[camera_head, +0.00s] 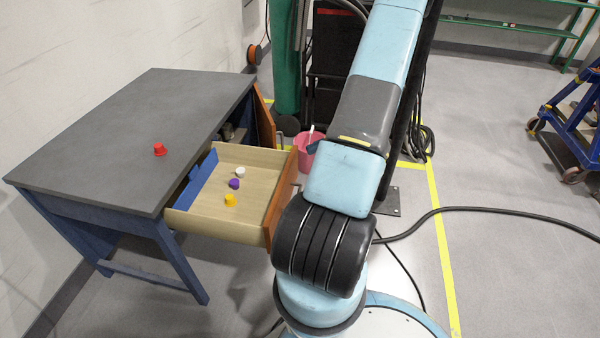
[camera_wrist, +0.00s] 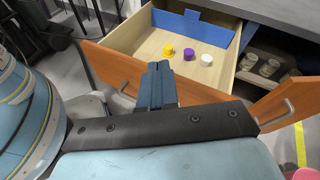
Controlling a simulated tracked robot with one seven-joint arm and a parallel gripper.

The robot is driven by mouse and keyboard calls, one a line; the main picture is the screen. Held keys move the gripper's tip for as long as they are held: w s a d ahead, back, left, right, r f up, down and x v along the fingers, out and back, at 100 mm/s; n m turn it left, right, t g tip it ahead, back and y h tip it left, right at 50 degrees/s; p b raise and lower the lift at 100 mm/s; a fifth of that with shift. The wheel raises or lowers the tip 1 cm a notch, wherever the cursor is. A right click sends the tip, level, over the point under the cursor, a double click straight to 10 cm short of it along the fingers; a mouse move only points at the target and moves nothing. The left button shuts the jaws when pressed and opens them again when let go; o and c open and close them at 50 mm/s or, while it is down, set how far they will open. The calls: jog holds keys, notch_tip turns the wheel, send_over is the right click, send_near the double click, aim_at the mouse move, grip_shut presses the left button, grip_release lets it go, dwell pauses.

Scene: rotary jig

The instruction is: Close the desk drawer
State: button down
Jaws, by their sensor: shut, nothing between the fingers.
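The desk (camera_head: 130,125) has a dark grey top and blue legs. Its drawer (camera_head: 258,165) is pulled well out, with a wooden front panel facing right. White, purple and yellow small objects lie inside it. In the wrist view the open drawer (camera_wrist: 135,37) lies just beyond my gripper (camera_wrist: 158,68). My gripper's fingers are together and empty, at the outer side of the drawer front near its top edge. Whether they touch the panel I cannot tell. A handle shows partly on the front, left of the fingers. In the head view my arm hides the gripper.
An orange cabinet door (camera_head: 264,118) stands open beside the drawer; it also shows in the wrist view (camera_wrist: 293,103), near shelved cups (camera_wrist: 270,68). A red object (camera_head: 159,149) sits on the desk. A pink bin (camera_head: 305,155) stands behind my arm. Cables cross the floor at right.

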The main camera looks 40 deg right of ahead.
aim_at(291, 170)
jog(key=s+d+f+m+t+h, duration=0.1)
jog(key=s+d+f+m+t, duration=0.25)
jog(key=f, duration=0.25)
jog(key=s+d+f+m+t+h, duration=0.1)
jog(key=s+d+f+m+t, duration=0.2)
jog(key=f, duration=0.4)
jog(key=shift+m+t, duration=0.55)
jog(key=x, duration=1.4)
jog(key=shift+w+a+r, duration=0.1)
jog(key=shift+w+r, duration=0.05)
jog(key=shift+w, duration=0.05)
